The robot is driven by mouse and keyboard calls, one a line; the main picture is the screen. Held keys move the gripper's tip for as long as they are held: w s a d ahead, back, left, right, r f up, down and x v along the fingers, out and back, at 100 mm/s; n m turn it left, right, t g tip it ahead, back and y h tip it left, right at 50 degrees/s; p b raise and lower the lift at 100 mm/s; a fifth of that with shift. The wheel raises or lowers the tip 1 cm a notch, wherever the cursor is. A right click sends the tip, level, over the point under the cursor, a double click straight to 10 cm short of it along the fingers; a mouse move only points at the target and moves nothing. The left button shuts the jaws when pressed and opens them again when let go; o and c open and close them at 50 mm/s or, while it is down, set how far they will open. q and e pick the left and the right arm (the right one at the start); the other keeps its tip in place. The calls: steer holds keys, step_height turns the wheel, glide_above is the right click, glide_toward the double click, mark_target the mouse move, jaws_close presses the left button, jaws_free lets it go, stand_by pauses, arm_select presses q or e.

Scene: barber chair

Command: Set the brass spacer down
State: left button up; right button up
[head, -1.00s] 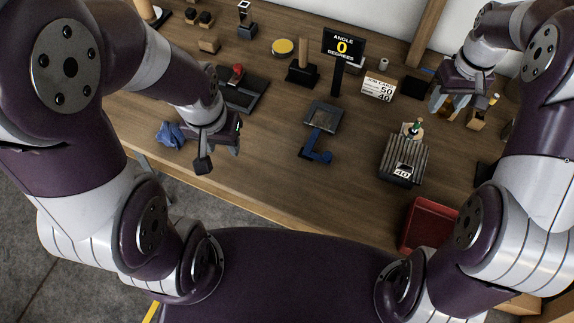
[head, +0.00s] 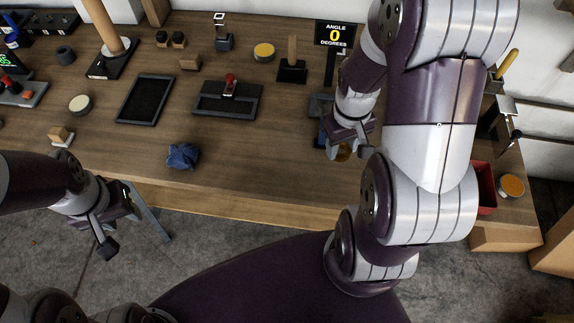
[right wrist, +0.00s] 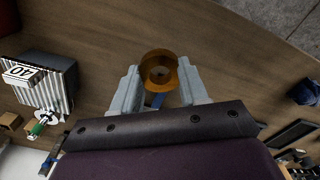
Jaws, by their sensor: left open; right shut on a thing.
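The brass spacer (right wrist: 160,68) is a short ring with a central hole. In the right wrist view it sits between the fingertips of my right gripper (right wrist: 158,82), which is shut on it. In the head view the spacer (head: 343,154) shows partly below my right gripper (head: 347,148), above the front part of the bench. A gap to the wood cannot be judged. My left gripper (head: 122,222) is open and empty, off the bench's front edge at lower left.
A blue tool (right wrist: 154,101) lies partly hidden below the spacer. A ribbed block marked 40 (right wrist: 50,80) stands to the left in the wrist view. On the bench (head: 240,180) are a crumpled blue cloth (head: 183,156), a black tray (head: 146,98) and an angle display (head: 334,35).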

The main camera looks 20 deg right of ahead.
glide_above(299, 169)
step_height(299, 169, down, 5)
steer(key=shift+d+r, duration=0.1)
steer(key=shift+w+f, duration=0.1)
steer(key=shift+f, duration=0.35)
step_height(299, 169, down, 3)
steer(key=shift+f, duration=0.25)
steer(key=shift+b, duration=0.3)
steer(key=shift+f, duration=0.2)
steer(key=o, duration=1.1)
steer(key=shift+c, duration=0.2)
steer(key=shift+r, duration=0.1)
